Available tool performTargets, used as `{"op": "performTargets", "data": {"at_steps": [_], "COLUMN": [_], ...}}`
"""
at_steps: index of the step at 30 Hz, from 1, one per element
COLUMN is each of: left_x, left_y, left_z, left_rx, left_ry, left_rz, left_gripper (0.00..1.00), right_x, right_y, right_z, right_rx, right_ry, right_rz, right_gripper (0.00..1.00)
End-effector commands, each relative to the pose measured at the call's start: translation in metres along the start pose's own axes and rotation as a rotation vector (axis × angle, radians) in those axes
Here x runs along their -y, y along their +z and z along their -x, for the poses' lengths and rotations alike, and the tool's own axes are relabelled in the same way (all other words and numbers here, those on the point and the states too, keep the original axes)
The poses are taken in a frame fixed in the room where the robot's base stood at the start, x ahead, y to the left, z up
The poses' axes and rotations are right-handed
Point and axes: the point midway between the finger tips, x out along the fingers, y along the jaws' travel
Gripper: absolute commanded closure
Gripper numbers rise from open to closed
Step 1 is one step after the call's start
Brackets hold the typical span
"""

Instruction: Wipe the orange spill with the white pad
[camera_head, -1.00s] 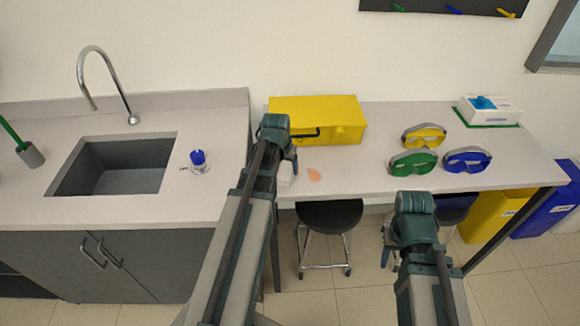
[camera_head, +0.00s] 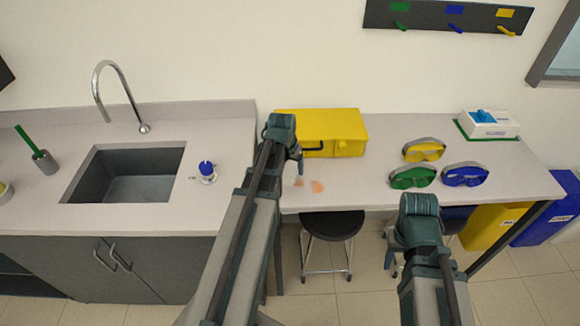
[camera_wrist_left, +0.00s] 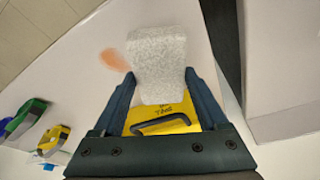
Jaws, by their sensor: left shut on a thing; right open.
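The orange spill (camera_head: 318,186) is a small patch near the table's front edge, with a fainter orange mark just left of it. The spill also shows in the left wrist view (camera_wrist_left: 113,60), beside the white pad (camera_wrist_left: 157,60). My left gripper (camera_wrist_left: 160,76) is shut on this pale, speckled pad. In the head view my left gripper (camera_head: 299,166) is over the table by the spill, partly hidden by its arm; I cannot make out the pad there. Whether the pad touches the table is unclear. My right gripper (camera_head: 393,258) is open, low in front of the table.
A yellow toolbox (camera_head: 345,125) stands just behind the spill. Green goggles (camera_head: 413,177), blue goggles (camera_head: 465,174) and yellow goggles (camera_head: 424,150) lie to the right. A stool (camera_head: 333,225) is under the front edge. The sink (camera_head: 130,175) is at left.

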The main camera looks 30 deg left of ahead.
Motion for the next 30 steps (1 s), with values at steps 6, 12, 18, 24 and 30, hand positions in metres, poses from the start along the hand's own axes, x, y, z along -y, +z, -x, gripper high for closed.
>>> {"op": "performTargets", "data": {"at_steps": [6,12,18,24,30], "left_x": [0.000,0.000,0.000,0.000,0.000], "left_y": [0.000,-0.002,-0.006,-0.009,-0.008], "left_z": [0.000,0.006,0.023,0.031,0.029], "left_rx": [0.000,0.000,0.000,0.000,0.000], "left_ry": [0.000,0.000,0.000,0.000,0.000], "left_rz": [0.000,0.000,0.000,0.000,0.000], "left_gripper": [0.69,0.69,0.69,0.69,0.69], "right_x": [0.000,-0.001,-0.002,-0.003,-0.003], "right_y": [0.000,0.000,0.001,0.002,0.002], "right_z": [0.000,0.006,0.024,0.032,0.030], "right_rx": [0.000,0.000,0.000,0.000,0.000], "right_ry": [0.000,0.000,0.000,0.000,0.000], "right_rz": [0.000,0.000,0.000,0.000,0.000], "right_gripper": [0.50,0.50,0.50,0.50,0.50]}}
